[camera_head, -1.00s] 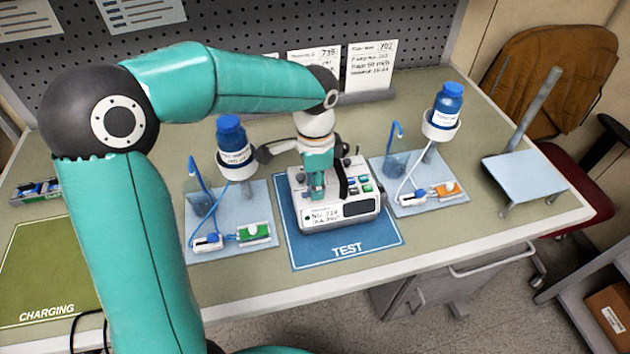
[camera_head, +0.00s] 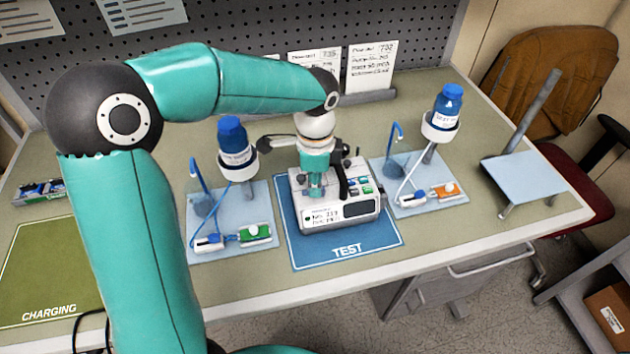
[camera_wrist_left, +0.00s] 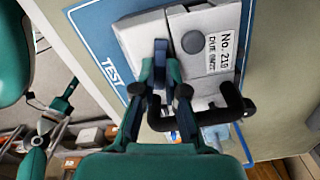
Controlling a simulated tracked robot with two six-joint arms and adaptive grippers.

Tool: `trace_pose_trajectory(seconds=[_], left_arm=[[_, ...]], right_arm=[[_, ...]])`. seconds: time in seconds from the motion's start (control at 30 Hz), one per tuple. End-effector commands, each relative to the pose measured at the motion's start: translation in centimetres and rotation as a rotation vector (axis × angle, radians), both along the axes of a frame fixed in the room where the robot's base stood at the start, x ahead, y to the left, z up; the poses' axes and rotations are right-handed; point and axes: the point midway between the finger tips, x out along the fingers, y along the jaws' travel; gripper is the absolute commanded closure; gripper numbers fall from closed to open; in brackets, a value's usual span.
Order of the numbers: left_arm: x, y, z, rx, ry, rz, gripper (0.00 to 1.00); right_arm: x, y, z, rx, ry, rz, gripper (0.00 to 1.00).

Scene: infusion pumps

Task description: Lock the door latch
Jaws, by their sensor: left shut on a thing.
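The pump (camera_head: 335,208) is a white box with a small screen and buttons, standing on the blue TEST mat (camera_head: 372,246). My left gripper (camera_head: 315,190) points down over the pump's left part. In the left wrist view my left gripper (camera_wrist_left: 158,92) is shut on a narrow dark blue-grey piece (camera_wrist_left: 158,52), apparently the door latch. The fingers hide much of it, so its exact angle cannot be told.
A black handle (camera_wrist_left: 232,104) stands up from the pump close to my left gripper. Bottle stands on pale trays flank the mat, left (camera_head: 240,190) and right (camera_head: 428,175). The green CHARGING mat (camera_head: 45,275) is empty where seen.

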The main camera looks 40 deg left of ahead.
Motion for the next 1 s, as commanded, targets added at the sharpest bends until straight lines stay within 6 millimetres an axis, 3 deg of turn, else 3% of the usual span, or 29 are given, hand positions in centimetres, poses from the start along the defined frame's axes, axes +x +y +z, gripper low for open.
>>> trace_pose_trajectory(seconds=[1.0], left_arm=[[0.6,0.0,0.2,-0.001,-0.001,-0.959,1.00]], right_arm=[[0.0,0.0,3.0,0.000,0.000,0.000,0.53]])
